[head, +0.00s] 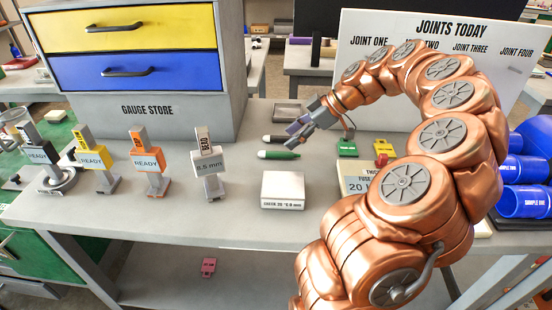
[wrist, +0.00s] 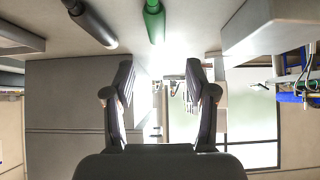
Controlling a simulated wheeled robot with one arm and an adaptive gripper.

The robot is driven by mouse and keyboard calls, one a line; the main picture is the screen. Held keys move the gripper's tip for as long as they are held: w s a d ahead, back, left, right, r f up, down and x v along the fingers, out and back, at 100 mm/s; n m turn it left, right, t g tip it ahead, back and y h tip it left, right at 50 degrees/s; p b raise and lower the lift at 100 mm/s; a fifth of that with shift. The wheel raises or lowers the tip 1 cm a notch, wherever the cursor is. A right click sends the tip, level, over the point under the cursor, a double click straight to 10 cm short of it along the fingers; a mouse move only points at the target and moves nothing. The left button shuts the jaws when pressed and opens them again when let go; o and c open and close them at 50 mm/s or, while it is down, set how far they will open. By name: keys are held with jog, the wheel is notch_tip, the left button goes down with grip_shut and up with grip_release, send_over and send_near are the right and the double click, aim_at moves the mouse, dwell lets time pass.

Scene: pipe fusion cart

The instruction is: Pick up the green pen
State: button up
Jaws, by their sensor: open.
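The green pen (head: 278,155) lies flat on the grey bench, just in front of a black pen (head: 277,139). My gripper (head: 296,132) is just right of the pens and over their right ends, with its fingers pointing left. In the wrist view the two fingers (wrist: 160,85) stand apart with nothing between them. There the green pen (wrist: 154,22) shows at the top edge, roughly in line with the gap between the fingers. The black pen (wrist: 92,22) is to its left. Both pens are cut off by the picture's edge.
A white block (head: 283,190) sits in front of the pens. A small grey tray (head: 287,113) lies behind them. Labelled gauge stands (head: 208,165) are to the left, below the gauge store (head: 150,115). Green (head: 347,148) and yellow (head: 383,150) tags lie right of my gripper.

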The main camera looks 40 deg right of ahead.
aim_at(272, 152)
jog(key=shift+p+x, duration=0.75)
jog(key=shift+x, duration=3.1)
jog(key=shift+d+f, duration=0.1)
jog(key=shift+d, duration=0.15)
grip_shut()
notch_tip(272, 152, up, 10)
jog(key=b, duration=0.1)
